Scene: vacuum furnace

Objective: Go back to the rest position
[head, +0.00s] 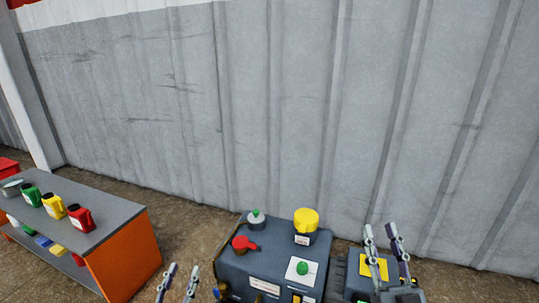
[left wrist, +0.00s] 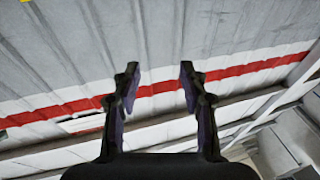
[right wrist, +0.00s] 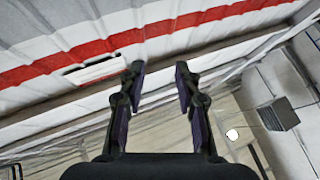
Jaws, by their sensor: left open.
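My left gripper (head: 179,284) points up at the bottom edge of the head view, left of the dark blue furnace unit (head: 230,262). Its fingers are apart with nothing between them, as the left wrist view (left wrist: 157,72) also shows. My right gripper (head: 381,234) points up at the lower right, in front of a yellow panel (head: 366,268) on the unit's right part. Its fingers are apart and empty in the right wrist view (right wrist: 157,72). Neither wrist view shows anything between the fingers but wall and roof.
The unit carries a yellow knob (head: 306,221), a red valve handle (head: 243,243) and a green button (head: 302,268). An orange-sided table (head: 125,225) at left bears green, yellow and red bottles. A grey corrugated wall (head: 280,110) stands behind.

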